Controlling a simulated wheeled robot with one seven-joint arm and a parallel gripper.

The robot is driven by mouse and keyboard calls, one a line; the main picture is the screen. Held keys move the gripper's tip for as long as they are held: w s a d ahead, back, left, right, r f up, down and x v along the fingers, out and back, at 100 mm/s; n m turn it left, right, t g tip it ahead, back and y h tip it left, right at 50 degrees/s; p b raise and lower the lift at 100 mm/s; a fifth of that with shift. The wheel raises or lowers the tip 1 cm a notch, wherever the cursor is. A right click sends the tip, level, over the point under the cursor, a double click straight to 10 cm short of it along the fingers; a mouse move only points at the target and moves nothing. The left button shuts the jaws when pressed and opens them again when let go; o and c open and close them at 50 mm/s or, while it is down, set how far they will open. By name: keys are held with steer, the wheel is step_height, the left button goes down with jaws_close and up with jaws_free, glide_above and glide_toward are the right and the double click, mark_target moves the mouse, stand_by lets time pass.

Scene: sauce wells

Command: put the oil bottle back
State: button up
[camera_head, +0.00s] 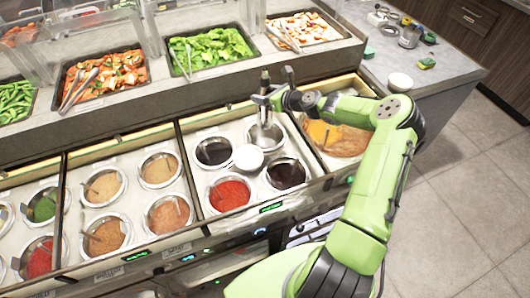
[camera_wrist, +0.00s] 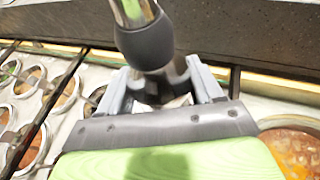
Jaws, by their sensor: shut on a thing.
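The oil bottle (camera_head: 264,84) is upright between the fingers of my gripper (camera_head: 275,96) in the head view. Its slim dark upper part stands above the fingers, and its lower part is over or in the back right well (camera_head: 266,135) of a sauce group; I cannot tell whether it touches the bottom. In the wrist view the bottle (camera_wrist: 146,42) shows a dark grey band and a shiny metal part. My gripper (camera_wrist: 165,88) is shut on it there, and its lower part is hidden.
Wells of dark sauce (camera_head: 214,151) and red sauce (camera_head: 230,194) and a white round thing (camera_head: 248,157) are close by. An orange food pan (camera_head: 338,138) lies to the right. Behind is a raised counter with a lettuce tray (camera_head: 210,48) and clear guards.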

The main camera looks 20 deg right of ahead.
mark_target(270, 125)
step_height(270, 125, down, 14)
steer(key=b, duration=0.4)
steer(key=shift+f+b, duration=0.1)
steer(key=shift+b, duration=0.3)
steer(key=o, duration=1.6)
steer(key=shift+f, duration=0.1)
